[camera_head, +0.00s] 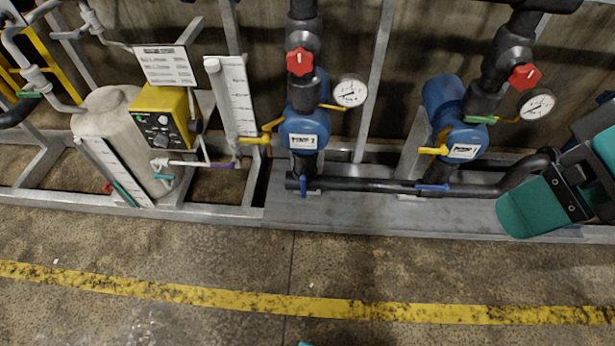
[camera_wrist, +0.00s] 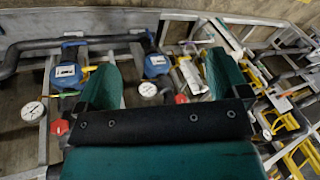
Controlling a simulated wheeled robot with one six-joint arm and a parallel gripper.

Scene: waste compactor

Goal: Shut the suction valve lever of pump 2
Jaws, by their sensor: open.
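Two blue pumps stand side by side. The left one (camera_head: 304,132) seems labelled pump 2, the right one (camera_head: 462,140) pump 1; the print is small. Under the left pump a blue lever (camera_head: 303,186) points up and down, in line with the short vertical pipe. Under the right pump another blue lever (camera_head: 432,187) lies sideways, along the horizontal pipe. My gripper (camera_head: 560,190) is at the right edge, right of both pumps and away from the levers. In the wrist view, which looks upside down, its teal fingers (camera_wrist: 163,68) are spread and empty.
A black pipe (camera_head: 370,186) runs low along the grey frame. Red knobs (camera_head: 300,62), gauges (camera_head: 350,92) and yellow levers (camera_head: 433,151) stand around the pumps. A tank (camera_head: 115,125) with a yellow control box (camera_head: 160,116) is at left. The floor in front is clear, with a yellow line.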

